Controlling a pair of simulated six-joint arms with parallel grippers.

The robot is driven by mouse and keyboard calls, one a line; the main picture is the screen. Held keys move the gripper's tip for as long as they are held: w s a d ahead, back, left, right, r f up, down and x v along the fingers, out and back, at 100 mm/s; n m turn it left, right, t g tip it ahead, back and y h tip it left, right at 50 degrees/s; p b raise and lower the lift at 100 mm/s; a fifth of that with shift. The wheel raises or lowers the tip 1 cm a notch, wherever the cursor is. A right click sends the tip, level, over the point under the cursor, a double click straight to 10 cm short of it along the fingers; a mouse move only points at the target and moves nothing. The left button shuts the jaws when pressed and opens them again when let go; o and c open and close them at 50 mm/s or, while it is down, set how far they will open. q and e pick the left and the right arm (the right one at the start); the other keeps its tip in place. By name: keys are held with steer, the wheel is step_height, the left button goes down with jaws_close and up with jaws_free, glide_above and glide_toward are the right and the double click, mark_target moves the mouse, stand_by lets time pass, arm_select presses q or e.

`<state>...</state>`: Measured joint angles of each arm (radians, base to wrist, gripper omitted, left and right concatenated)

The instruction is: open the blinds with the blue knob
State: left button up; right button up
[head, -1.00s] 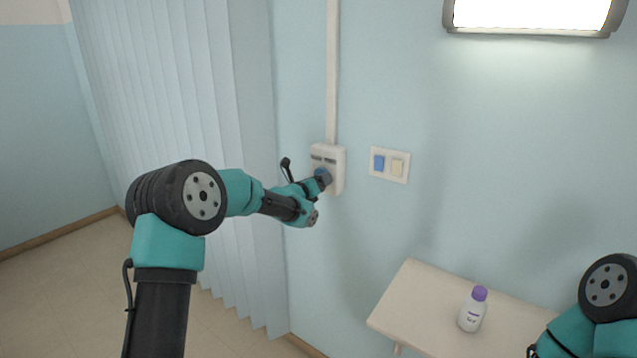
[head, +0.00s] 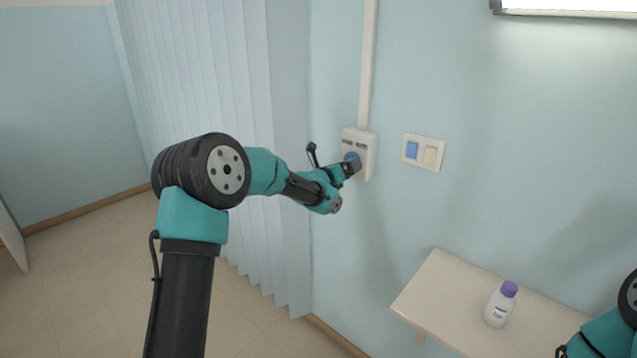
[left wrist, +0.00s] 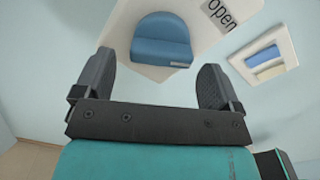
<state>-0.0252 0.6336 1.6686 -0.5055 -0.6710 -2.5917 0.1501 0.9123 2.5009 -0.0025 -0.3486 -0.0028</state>
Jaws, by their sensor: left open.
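The blue knob (head: 352,158) sits on a white control box (head: 368,150) on the wall. In the left wrist view the knob (left wrist: 162,40) shows large, with a label reading "open" on the box (left wrist: 205,30) to its right. My left gripper (head: 352,166) is at the knob in the head view. In the left wrist view its two fingers (left wrist: 155,80) are apart, with the knob ahead and between them; I cannot tell whether they touch it. The vertical blinds (head: 215,130) hang in pale slats left of the box. My right gripper is out of view; only part of that arm shows.
A wall plate (head: 424,152) with a blue and a cream switch is right of the box. A small shelf table (head: 432,285) below holds a white bottle with a purple cap (head: 500,304). A pale conduit (head: 369,60) runs up from the box.

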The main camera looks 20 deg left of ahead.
arm_select(q)
steer(key=v, duration=1.5)
steer(key=shift+s, duration=0.15)
steer(key=s+d+f+n+g+y, duration=0.15)
steer(key=s+f+n+g, duration=0.3)
steer(key=f+n, duration=0.75)
steer(key=s+d+f+n+g+y, duration=0.2)
steer(key=s+f+n, duration=0.45)
steer(key=f, duration=1.05)
steer(key=s+d+f+n+g, duration=0.2)
steer(key=s+f+n+g, duration=0.3)
steer(key=s+f+n, duration=0.3)
steer(key=s+d+f+n+g+h, duration=0.1)
steer(key=s+f+n+g, duration=0.3)
steer(key=s+f+n, duration=0.4)
steer(key=s+d+n, duration=0.1)
steer(key=s, duration=0.4)
steer(key=shift+s+g, duration=0.25)
steer(key=shift+g, duration=0.1)
steer(key=shift+n, duration=0.25)
